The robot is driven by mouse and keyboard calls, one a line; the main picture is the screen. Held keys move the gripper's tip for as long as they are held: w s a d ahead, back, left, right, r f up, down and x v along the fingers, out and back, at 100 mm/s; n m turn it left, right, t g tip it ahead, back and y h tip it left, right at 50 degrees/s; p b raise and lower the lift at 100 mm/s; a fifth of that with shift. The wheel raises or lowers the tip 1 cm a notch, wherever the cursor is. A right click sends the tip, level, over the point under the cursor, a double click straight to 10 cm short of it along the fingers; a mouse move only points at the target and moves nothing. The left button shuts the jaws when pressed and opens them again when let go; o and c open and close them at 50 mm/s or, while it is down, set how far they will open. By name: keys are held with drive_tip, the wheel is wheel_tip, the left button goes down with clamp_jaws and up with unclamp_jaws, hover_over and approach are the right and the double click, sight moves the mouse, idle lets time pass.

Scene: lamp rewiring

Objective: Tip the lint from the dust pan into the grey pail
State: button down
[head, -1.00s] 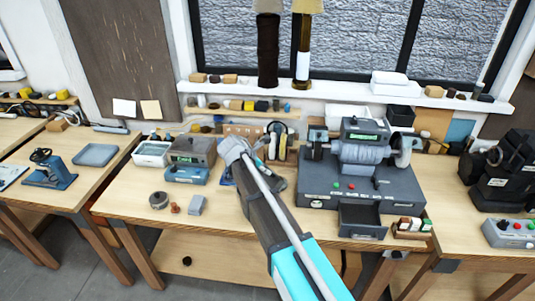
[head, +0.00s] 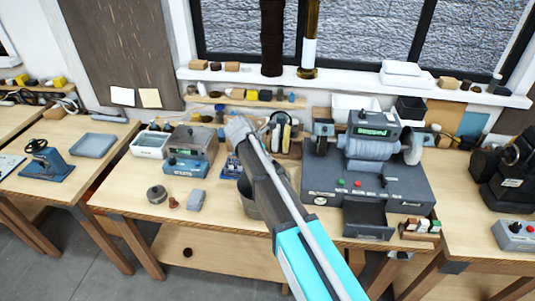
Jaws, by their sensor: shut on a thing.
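My arm reaches from the lower right up over the middle bench, and its grey wrist end stands in front of the back of the bench. My gripper's fingers do not show; they are hidden behind the arm or too small to make out. I cannot make out the dust pan or any lint.
A dark bench grinder (head: 368,180) with an open drawer (head: 366,219) stands right of my arm. A bare strip of bench lies in front.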

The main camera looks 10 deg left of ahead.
drive_tip(key=shift+w+d+r+g+y+p, duration=0.5)
drive_tip(key=shift+w+d+g+y+p, duration=0.5)
drive_tip(key=shift+p, duration=0.5)
drive_tip(key=shift+w+d+r+g+y+p, duration=0.1)
drive_tip(key=shift+w+d+g+y+p, duration=0.1)
drive_tip(key=shift+d+g+y+p, duration=0.25)
drive_tip(key=shift+w+d+g+y+p, duration=0.15)
drive_tip(key=shift+g+y, duration=0.2)
drive_tip(key=shift+y, duration=0.3)
drive_tip(key=shift+w+d+g+y, duration=0.25)
drive_tip(key=shift+d+g+y, duration=0.15)
drive_tip(key=shift+y, duration=0.1)
